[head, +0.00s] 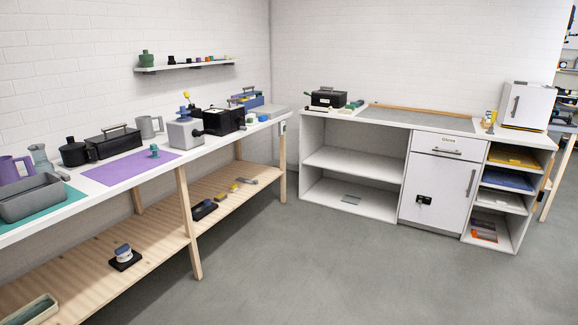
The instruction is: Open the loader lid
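I cannot tell for sure which thing is the loader. A black box (224,121) with a side knob stands toward the far end of the long left bench, and its top looks closed. A grey box (186,132) with a knob on top stands just left of it. Another black box with a grey top handle (113,142) stands further left. A third black box with a handle (327,97) sits on the white cabinet top at the back. Their lids are too small to make out well. Neither of my grippers is in view.
The long white bench (55,215) runs along the left wall, with a purple mat (125,170) and a grey tray (32,199). Its wooden lower shelf (150,224) holds small items. White cabinets (436,186) stand at the back. The grey floor (330,265) between is clear.

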